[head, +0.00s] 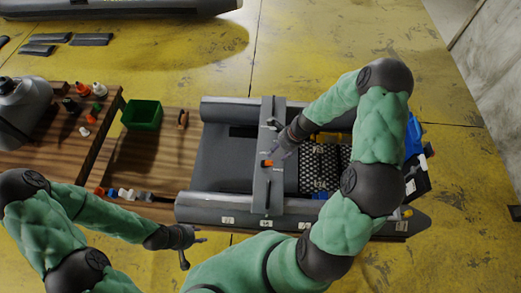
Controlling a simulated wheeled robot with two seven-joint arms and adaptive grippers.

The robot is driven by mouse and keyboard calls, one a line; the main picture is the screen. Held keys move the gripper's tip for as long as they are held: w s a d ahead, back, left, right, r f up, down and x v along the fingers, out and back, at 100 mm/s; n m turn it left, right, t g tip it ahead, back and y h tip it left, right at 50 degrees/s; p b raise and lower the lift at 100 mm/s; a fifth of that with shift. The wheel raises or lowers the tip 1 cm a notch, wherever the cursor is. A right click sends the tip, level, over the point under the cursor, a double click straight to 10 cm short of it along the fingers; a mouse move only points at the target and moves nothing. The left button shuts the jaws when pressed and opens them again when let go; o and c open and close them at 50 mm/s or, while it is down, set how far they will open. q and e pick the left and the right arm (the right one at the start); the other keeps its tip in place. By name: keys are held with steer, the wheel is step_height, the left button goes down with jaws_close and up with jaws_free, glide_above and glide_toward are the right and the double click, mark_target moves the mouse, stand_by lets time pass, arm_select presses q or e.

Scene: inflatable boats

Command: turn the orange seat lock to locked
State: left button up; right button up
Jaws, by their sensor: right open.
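The orange seat lock (267,163) is a small orange piece on the grey seat board (262,200) that lies across the grey inflatable boat (225,165). Which way the lock is turned is too small to tell. My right gripper (273,141) is open above the board, with one finger close beside the lock. Whether it touches the lock I cannot tell. My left gripper (194,250) is open and empty, in front of the boat's near tube and well apart from the lock.
A green bin (142,115) stands on the wooden table (150,160) left of the boat. Bottles (98,89) and a grey canister (25,105) stand further left. A dark checkered mat (322,160) lies in the boat right of the board. Yellow floor behind is mostly free.

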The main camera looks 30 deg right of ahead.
mark_target(267, 163)
steer(key=b+x, duration=0.2)
steer(key=x, duration=0.8)
steer(key=shift+a+f, duration=0.15)
jaws_close()
